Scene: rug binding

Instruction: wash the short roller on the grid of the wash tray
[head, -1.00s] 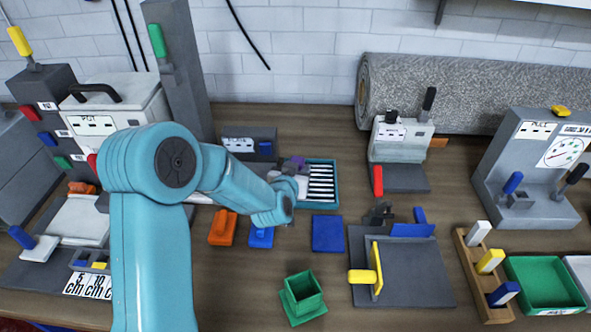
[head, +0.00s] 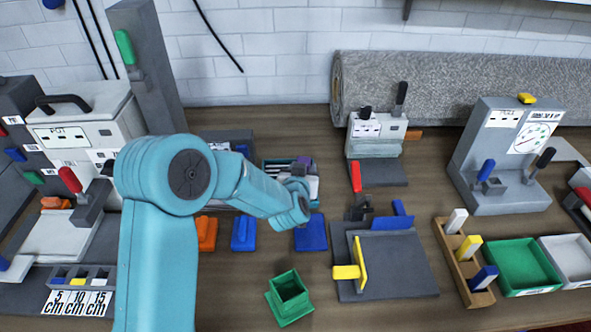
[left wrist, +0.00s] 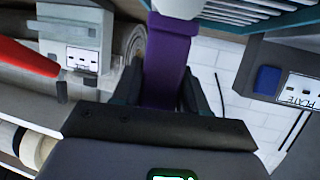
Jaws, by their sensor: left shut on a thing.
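My left gripper (left wrist: 158,88) is shut on the purple handle (left wrist: 170,55) of the short roller. My wrist hides much of the tray and roller there. I cannot tell whether the roller touches the grid. My right gripper is not in view.
Orange (head: 206,233) and blue blocks (head: 243,233) lie in front of the tray, with a blue pad (head: 310,236) beside them. A green cup (head: 289,293) stands nearer. A grey board with a yellow piece (head: 361,262) is to the right. A rolled rug (head: 450,95) lies behind.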

